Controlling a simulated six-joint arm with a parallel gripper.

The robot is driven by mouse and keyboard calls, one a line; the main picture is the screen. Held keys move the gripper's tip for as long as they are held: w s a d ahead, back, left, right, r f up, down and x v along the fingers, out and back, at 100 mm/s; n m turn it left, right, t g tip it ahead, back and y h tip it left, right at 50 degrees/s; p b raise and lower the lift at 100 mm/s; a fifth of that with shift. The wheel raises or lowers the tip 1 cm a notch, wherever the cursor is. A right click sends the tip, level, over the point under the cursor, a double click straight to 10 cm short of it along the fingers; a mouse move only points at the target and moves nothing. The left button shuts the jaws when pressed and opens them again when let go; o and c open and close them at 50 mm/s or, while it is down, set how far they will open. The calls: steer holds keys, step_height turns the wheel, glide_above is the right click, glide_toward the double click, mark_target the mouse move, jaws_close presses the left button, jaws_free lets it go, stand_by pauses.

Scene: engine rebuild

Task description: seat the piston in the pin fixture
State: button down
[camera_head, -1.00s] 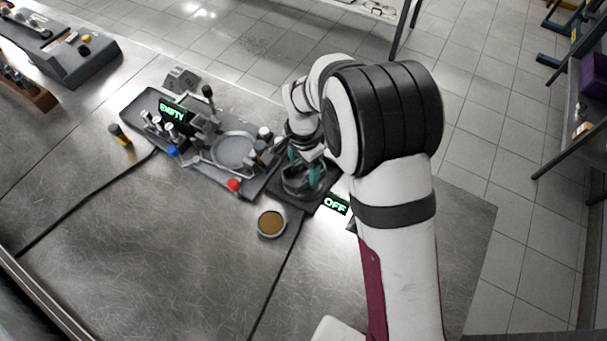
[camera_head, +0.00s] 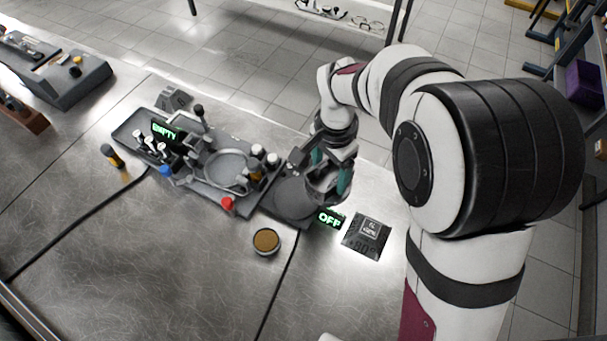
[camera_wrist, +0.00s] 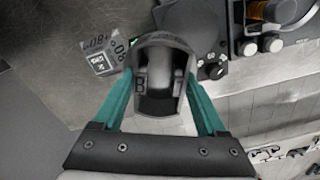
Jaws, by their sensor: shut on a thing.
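My gripper (camera_head: 331,176) is shut on the grey piston (camera_head: 322,191); its two teal fingers are on opposite sides. The wrist view shows the piston (camera_wrist: 160,75) between the fingertips, with its hollow inside facing the camera and a letter B on its left side. The piston appears raised above the bench, close to the right edge of the round dark plate by the green OFF display; the exact gap is unclear. The pin fixture (camera_head: 225,165), a grey tray with a round seat and a green EMPTY display (camera_head: 164,131), lies to the left. Its round seat looks empty.
The round dark plate (camera_head: 290,199) stands between fixture and gripper. A dark square with a white label (camera_head: 369,236) lies right of it. A tin with brown contents (camera_head: 266,241) sits in front. A yellow-black tool (camera_head: 113,156) lies left. The front bench is mostly clear, crossed by cables.

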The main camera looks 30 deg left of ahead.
steer(key=w+d+r+n, duration=0.1)
steer(key=d+r+n, duration=0.1)
steer(key=d+r, duration=0.8)
steer(key=w+d+r+n, duration=0.2)
steer(key=d+r, duration=0.4)
steer(key=d, duration=0.8)
steer(key=w+a+f, duration=0.2)
steer(key=w+a, duration=0.1)
steer(key=a, duration=0.9)
steer(key=w+a+f, duration=0.3)
steer(key=a, duration=0.9)
steer(key=s+a+f, duration=0.3)
steer(key=s+a, duration=0.1)
steer(key=a, duration=0.4)
steer(key=s+a+f+m, duration=0.1)
steer(key=s+a+f, duration=0.25)
steer(key=a, duration=0.45)
steer(key=s+a+f, duration=0.3)
steer(key=s+a, duration=0.1)
steer(key=a, duration=0.3)
steer(key=shift+s+a+f, duration=0.1)
steer(key=shift+a+f, duration=0.4)
steer(key=shift+f, duration=0.8)
steer(key=shift+s+a+f, duration=0.1)
steer(key=shift+a+f, duration=0.4)
steer(key=shift+f, duration=0.8)
steer(key=shift+s+a+f, duration=0.1)
steer(key=shift+a+f, duration=0.4)
steer(key=shift+f, duration=0.8)
steer(key=shift+f, duration=0.95)
